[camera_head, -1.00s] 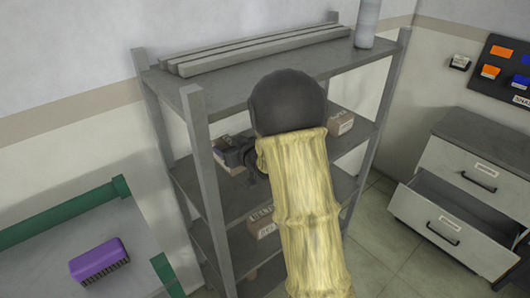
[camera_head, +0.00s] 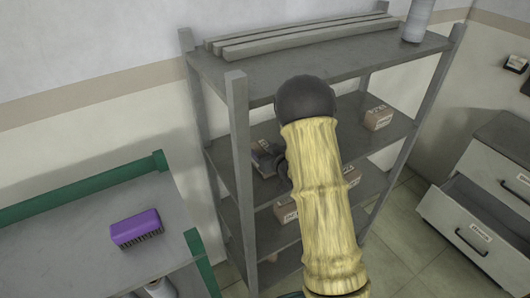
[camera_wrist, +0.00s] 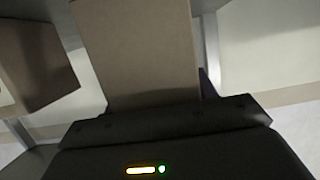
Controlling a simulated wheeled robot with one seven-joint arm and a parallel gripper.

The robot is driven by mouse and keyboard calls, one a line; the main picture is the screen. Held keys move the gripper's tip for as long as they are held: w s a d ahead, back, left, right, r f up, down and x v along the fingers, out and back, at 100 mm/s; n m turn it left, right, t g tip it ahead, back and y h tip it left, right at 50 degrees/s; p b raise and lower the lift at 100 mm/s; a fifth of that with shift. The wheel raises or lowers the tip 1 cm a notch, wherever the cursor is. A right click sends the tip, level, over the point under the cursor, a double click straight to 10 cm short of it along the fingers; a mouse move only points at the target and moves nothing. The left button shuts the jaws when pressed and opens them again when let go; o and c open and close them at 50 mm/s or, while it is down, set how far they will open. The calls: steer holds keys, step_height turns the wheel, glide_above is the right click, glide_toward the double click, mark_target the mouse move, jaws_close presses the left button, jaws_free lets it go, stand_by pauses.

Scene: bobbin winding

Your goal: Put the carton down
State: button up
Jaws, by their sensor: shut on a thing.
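A plain brown carton (camera_wrist: 140,50) fills the upper middle of the wrist view, in the jaws of my gripper (camera_wrist: 155,108). My gripper is shut on it. In the head view, my gripper (camera_head: 278,163) is a dark shape at the rack's middle shelf, mostly hidden by my arm. A box-like thing (camera_head: 265,152) shows beside it; I cannot tell whether it is the held carton. Whether the held carton touches the shelf is not clear.
A grey rack (camera_head: 240,165) carries long bars (camera_head: 300,38) and a grey cylinder (camera_head: 417,20) on top. Other cartons stand on the middle shelf (camera_head: 378,117) and a lower shelf (camera_head: 286,213). Another carton (camera_wrist: 38,65) is at the left in the wrist view. A purple brush (camera_head: 137,228) lies on the left table.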

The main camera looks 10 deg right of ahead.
steer(key=shift+d+f, duration=0.1)
steer(key=shift+f, duration=0.55)
steer(key=shift+s+f, duration=0.1)
steer(key=shift+f, duration=0.05)
steer(key=o, duration=1.1)
steer(key=shift+c, duration=0.2)
